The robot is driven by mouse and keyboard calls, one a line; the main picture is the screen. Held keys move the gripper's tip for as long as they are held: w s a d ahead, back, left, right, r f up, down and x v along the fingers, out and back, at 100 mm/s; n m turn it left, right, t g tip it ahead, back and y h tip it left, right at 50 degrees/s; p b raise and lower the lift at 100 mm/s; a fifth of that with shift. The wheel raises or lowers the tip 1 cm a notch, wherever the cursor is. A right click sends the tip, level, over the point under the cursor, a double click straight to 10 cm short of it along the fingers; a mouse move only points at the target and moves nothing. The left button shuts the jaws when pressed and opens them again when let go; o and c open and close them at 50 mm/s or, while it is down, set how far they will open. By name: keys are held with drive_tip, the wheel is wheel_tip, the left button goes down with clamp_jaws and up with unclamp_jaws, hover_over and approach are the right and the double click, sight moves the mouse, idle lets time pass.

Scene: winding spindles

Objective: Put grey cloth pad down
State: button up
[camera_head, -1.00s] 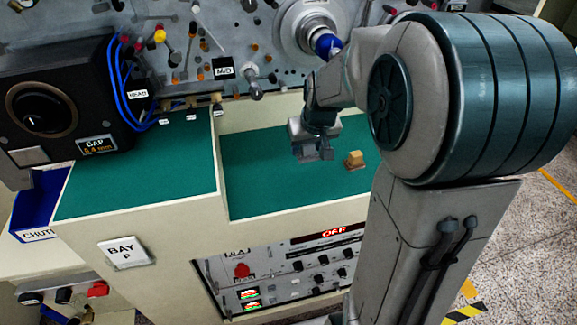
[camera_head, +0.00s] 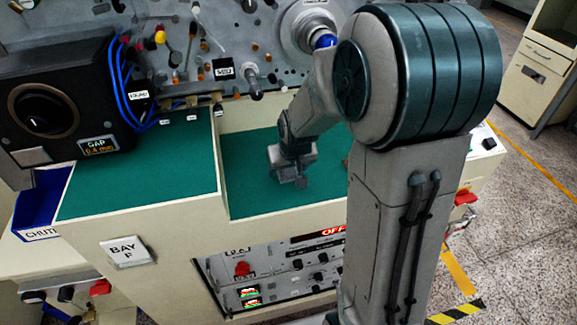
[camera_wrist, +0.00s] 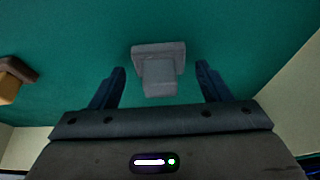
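The grey cloth pad (camera_wrist: 176,50) has a flat base and a blocky grip. In the wrist view it is on the green surface, between and slightly beyond my fingertips. My gripper (camera_wrist: 161,68) is open, with a clear gap between each finger and the pad's grip. In the head view my gripper (camera_head: 291,181) is low over the right, recessed part of the green bench top (camera_head: 246,190). The pad is hard to tell from the gripper there.
A tan block on a brown base (camera_wrist: 10,82) lies at the left of the wrist view. Cream walls border the green surface. The raised green ledge (camera_head: 150,180) at left is clear.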

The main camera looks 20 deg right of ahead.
drive_tip(key=shift+f, duration=0.15)
drive_tip(key=v, duration=1.3)
drive_tip(key=s+f+g, duration=0.1)
drive_tip(key=s+f, duration=0.1)
drive_tip(key=s, duration=1.4)
drive_tip(key=shift+f+b, duration=0.2)
drive_tip(key=shift+b, duration=0.2)
